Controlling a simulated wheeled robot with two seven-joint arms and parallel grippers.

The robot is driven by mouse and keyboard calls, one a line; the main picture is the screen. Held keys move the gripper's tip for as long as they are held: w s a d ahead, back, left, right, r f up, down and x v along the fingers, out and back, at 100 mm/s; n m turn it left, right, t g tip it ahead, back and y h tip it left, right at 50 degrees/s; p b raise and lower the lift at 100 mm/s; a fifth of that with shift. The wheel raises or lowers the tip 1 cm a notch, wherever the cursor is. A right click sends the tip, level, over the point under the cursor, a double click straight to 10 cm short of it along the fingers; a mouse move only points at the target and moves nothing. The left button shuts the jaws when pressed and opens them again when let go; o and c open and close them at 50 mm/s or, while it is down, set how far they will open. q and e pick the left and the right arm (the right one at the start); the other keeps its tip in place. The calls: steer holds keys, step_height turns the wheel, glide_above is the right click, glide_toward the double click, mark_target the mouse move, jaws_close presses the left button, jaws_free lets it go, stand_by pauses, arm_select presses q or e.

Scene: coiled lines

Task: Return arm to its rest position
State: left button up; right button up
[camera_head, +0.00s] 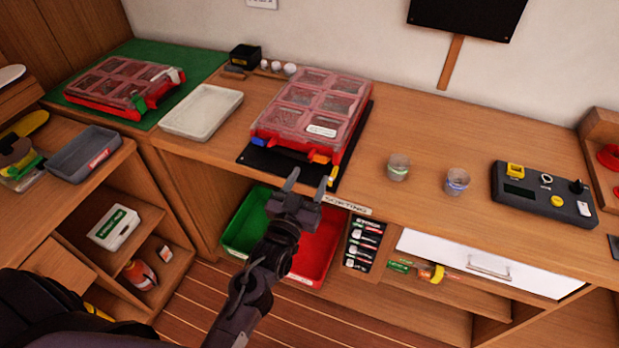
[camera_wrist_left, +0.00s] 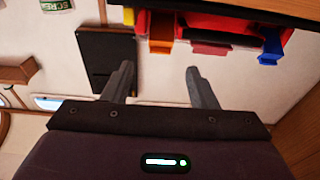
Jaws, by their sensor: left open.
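My left gripper (camera_head: 305,182) is in the middle of the head view, in front of the counter's front edge. Its two fingers are apart and nothing is between them. It also shows open and empty in the left wrist view (camera_wrist_left: 160,85). Just beyond it, a red organizer case (camera_head: 258,133) with a clear compartment lid lies on a black mat (camera_head: 246,156). The case's orange and blue latches (camera_head: 318,158) face the gripper; they also show in the left wrist view (camera_wrist_left: 160,45). The gripper looks apart from the case. My right gripper is in neither view.
Below the counter are a green bin (camera_head: 246,222) and a red bin (camera_head: 322,245). Two small cups (camera_head: 398,168) and a black control box (camera_head: 543,194) stand on the right. A white tray (camera_head: 201,111) and a second red case (camera_head: 122,84) are on the left. Counter between case and cups is clear.

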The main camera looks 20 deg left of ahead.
arm_select(q)
steer(key=shift+f, duration=0.1)
steer(key=s+d+f+g, duration=0.1)
steer(key=s+f+g, duration=0.25)
steer(key=f, duration=0.75)
steer(key=s+d+f+m+g+h, duration=0.1)
steer(key=s+f+g, duration=0.25)
steer(key=f, duration=0.65)
steer(key=s+d+f+g, duration=0.15)
steer(key=s+f, duration=0.35)
steer(key=f, duration=0.6)
steer(key=s+a+f+g, duration=0.3)
steer(key=s+f, duration=0.3)
steer(key=s, duration=0.4)
steer(key=s+a+f+g+y, duration=0.1)
steer(key=s+a+f+g, duration=0.2)
steer(key=s+f, duration=0.4)
steer(key=s+a+f+m+g, duration=0.1)
steer(key=s+a+f+g, duration=0.2)
steer(key=s, duration=1)
step_height(320, 180, down, 3)
steer(key=shift+s+f+g+y, duration=0.15)
steer(key=shift+g+y, duration=0.15)
steer(key=shift+g, duration=0.15)
steer(key=shift+d, duration=0.1)
